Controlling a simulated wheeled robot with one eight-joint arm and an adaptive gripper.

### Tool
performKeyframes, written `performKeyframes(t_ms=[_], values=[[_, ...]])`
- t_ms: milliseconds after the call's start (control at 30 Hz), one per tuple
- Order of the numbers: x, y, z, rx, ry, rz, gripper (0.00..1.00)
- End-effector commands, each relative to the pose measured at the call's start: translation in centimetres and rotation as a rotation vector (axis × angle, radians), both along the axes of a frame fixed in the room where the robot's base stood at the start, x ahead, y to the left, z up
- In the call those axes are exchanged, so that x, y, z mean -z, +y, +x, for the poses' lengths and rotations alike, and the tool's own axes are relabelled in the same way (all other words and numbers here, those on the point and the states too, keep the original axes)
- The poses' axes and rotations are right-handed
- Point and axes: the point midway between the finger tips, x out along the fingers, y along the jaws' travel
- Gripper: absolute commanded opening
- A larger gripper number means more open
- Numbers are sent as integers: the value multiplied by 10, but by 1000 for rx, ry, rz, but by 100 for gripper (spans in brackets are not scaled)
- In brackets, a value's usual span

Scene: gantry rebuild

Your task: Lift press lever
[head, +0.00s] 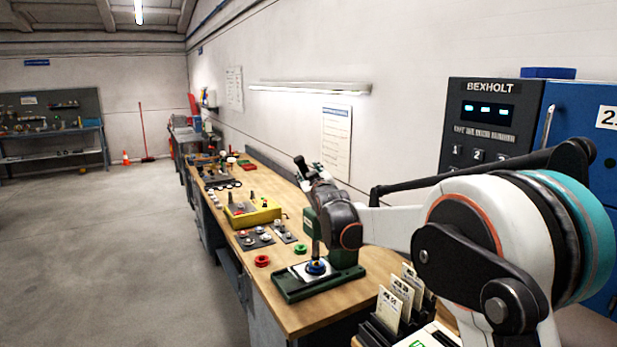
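A green bench press (345,278) stands on the near part of the wooden workbench. Its base bears a light plate with a blue round piece (316,267), and a metal ram comes down above that piece. My arm reaches in from the right and covers much of the press's upper part. My gripper (312,174) is at the top of the press, small and dark. A short black cylinder (300,163), perhaps the lever's grip, shows at or beside the fingertips. I cannot tell whether the fingers touch it or how far they are closed. The rest of the lever is hidden or not distinguishable.
On the workbench (290,316) lie a red ring (262,261), a green ring (300,249), a yellow box (252,213) and dark plates with parts. A card rack (399,297) stands near right. A dark BEXHOLT panel (490,115) is behind. The floor at left is clear.

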Motion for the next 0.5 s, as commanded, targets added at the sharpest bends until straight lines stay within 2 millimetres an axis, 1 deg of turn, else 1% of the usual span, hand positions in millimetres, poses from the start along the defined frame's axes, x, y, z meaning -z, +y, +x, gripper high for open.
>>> performKeyframes(t_ms=[300, 367, 500], values=[[0, 1, -3, -2, 0, -2, 42], [0, -1, -7, -2, 0, -3, 42], [0, -6, -25, -2, 0, -3, 42]])
